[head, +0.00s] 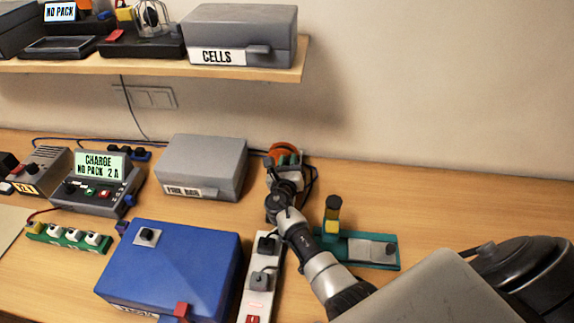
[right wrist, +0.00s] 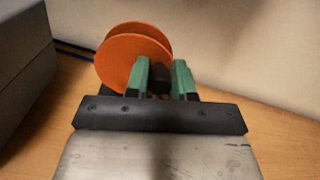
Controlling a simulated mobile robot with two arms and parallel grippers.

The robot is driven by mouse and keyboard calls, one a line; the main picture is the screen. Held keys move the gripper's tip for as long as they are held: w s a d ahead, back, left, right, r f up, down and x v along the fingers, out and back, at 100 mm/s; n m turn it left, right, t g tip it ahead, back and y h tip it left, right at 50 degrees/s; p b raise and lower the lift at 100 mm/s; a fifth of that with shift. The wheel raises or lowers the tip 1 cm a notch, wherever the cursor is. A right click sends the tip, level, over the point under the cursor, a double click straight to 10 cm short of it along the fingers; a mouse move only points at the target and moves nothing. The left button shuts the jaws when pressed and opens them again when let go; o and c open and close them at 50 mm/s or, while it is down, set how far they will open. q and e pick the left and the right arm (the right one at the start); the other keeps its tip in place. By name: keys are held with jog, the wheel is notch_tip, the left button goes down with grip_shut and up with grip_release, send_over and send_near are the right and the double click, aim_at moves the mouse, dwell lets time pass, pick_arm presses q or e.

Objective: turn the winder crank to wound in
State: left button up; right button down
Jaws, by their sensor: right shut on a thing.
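The winder (head: 285,150) stands at the back of the table, an orange reel on a grey base, partly hidden by my right arm. In the right wrist view its orange reel (right wrist: 133,58) is left of the fingers. My right gripper (head: 284,160) reaches it from the front. In the right wrist view the green fingers (right wrist: 160,80) are shut on a dark crank knob (right wrist: 159,80) in front of the reel. The rest of the crank is hidden behind the fingers. My left gripper is not in view.
A grey box (head: 203,165) stands close left of the winder. A blue box (head: 170,265), a white power strip (head: 262,280) and a green-based tool (head: 355,248) are nearer. A shelf (head: 150,75) overhangs the back left. The table right of the winder is clear.

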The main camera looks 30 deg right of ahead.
jog(key=shift+s+d+f+m+b, duration=0.1)
jog(key=shift+f+m+b, duration=0.05)
jog(key=shift+m+b, duration=0.3)
dwell(0.3)
jog(key=c, duration=1)
grip_release()
jog(key=shift+o, duration=0.2)
jog(key=shift+r+m, duration=0.25)
jog(key=shift+r, duration=0.2)
notch_tip(320, 180, up, 3)
jog(key=shift+r+p, duration=0.1)
jog(key=shift+p, duration=0.35)
jog(key=s+d+r+p, duration=0.2)
jog(key=s+d+r, duration=0.4)
jog(key=s, duration=0.4)
jog(key=shift+r+p, duration=0.35)
jog(key=shift+r, duration=0.1)
